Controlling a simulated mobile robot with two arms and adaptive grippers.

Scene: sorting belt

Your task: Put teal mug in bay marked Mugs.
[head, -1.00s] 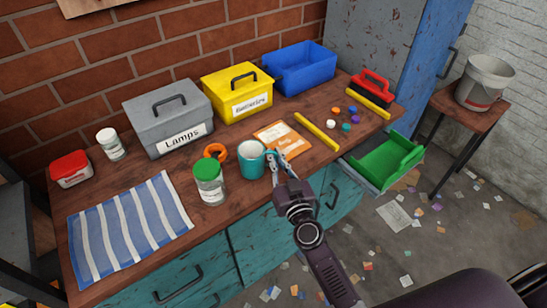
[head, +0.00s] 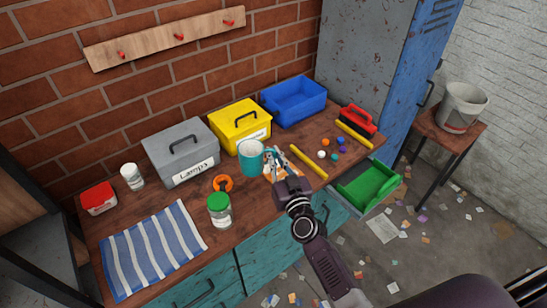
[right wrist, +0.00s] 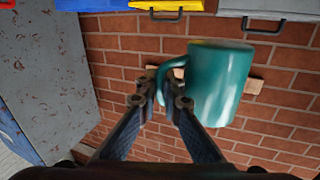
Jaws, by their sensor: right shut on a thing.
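The teal mug (head: 251,160) is held by my right gripper (head: 276,163), which is shut on its handle. In the head view the mug appears lifted off the workbench, in front of the yellow box. The right wrist view shows the mug (right wrist: 222,85) beside my right gripper (right wrist: 160,98), with its handle between the fingertips and brick wall behind. I see no readable Mugs marking; the readable box label says Lamps. My left gripper is not in view.
The workbench (head: 240,195) holds a grey Lamps box (head: 165,146), yellow box (head: 229,120), blue bin (head: 294,98), green-lidded jar (head: 219,212), orange ring-shaped item (head: 222,184), striped cloth (head: 153,248) and yellow bar (head: 308,161). An orange packet lies partly behind my gripper.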

